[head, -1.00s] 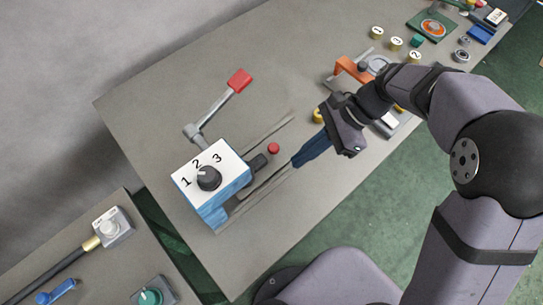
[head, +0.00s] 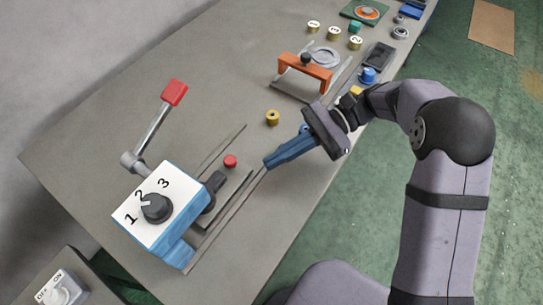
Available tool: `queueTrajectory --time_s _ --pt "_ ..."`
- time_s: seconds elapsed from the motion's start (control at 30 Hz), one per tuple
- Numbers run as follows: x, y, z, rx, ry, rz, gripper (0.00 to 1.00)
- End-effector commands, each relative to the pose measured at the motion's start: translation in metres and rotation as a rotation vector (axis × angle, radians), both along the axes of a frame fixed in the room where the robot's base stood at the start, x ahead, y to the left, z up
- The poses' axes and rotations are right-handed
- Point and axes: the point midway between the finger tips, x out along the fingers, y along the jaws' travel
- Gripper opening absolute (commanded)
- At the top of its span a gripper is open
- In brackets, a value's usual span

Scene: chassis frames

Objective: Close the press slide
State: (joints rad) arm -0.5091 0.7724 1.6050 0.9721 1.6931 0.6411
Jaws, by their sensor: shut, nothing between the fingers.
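A blue box (head: 172,236) with a white top and a black dial (head: 156,208) marked 1, 2, 3 stands at the lower left in the head view. A grey lever with a red grip (head: 174,93) rises behind it. A black block (head: 213,187) sits at its right side, by two dark parallel rails (head: 228,214). I cannot tell for sure which part is the press slide. An orange bridge-shaped handle (head: 306,68) stands farther back on a frame. My gripper (head: 268,163) is shut and empty, above the rails' right end, apart from the box.
A red button (head: 230,161) lies just left of my fingertips. A brass ring (head: 272,118) is behind them. Several numbered brass pieces, a blue knob (head: 367,75) and a green plate (head: 364,12) stand at the back. The table's front edge runs below my arm.

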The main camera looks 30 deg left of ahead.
Motion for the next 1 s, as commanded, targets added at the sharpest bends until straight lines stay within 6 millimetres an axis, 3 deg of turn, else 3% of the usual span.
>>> queueTrajectory --time_s 0.6,1.0 --pt "-0.086 0.049 -0.022 -0.002 0.001 0.004 0.00" --pt "-0.102 0.059 -0.025 -0.002 0.000 0.001 0.00"
